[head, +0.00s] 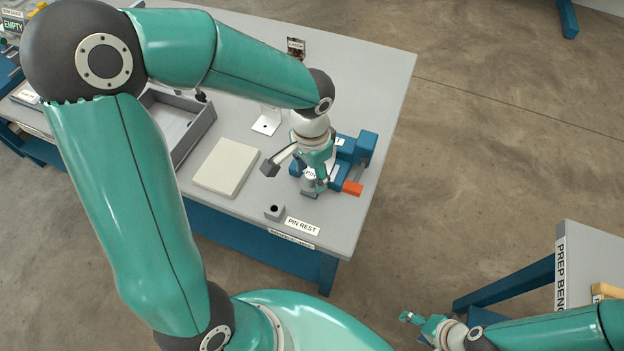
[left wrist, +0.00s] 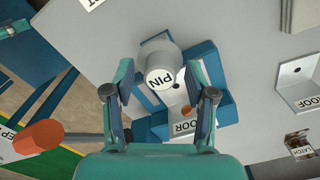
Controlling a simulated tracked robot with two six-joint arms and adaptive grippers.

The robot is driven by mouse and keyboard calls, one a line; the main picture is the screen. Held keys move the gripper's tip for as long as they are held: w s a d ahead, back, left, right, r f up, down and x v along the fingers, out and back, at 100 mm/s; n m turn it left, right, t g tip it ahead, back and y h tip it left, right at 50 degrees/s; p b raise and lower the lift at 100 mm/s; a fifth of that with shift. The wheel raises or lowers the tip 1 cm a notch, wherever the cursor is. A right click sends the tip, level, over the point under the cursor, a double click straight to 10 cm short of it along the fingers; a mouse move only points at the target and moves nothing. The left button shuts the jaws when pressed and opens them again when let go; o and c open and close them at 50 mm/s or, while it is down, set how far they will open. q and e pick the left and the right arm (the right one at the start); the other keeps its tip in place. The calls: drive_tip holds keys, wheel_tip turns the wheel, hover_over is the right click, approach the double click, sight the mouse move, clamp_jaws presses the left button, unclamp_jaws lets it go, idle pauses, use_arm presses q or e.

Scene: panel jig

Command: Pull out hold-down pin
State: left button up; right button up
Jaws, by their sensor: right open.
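The hold-down pin (left wrist: 160,78) is a grey cylinder with a white PIN label on its end. It stands in the blue jig (left wrist: 213,65), and in the head view it is mostly hidden by my arm. My left gripper (left wrist: 165,92) is over the jig, with its fingers spread on both sides of the pin and visible gaps to it. The left gripper (head: 312,182) also shows in the head view, pointing down at the jig (head: 362,147). My right gripper (head: 408,318) is open and empty over the floor, away from the bench.
An orange handle (head: 352,188) sticks out at the jig's right. A pale panel (head: 227,167) and grey tray (head: 196,125) lie to the left.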

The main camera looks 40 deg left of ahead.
use_arm(q)
clamp_jaws()
drive_tip(key=shift+r+p, duration=0.6)
drive_tip(key=shift+r, duration=0.2)
idle(0.4)
drive_tip(key=shift+r+p, duration=1.25)
drive_tip(key=shift+r, duration=0.4)
drive_tip(key=shift+s, duration=0.1)
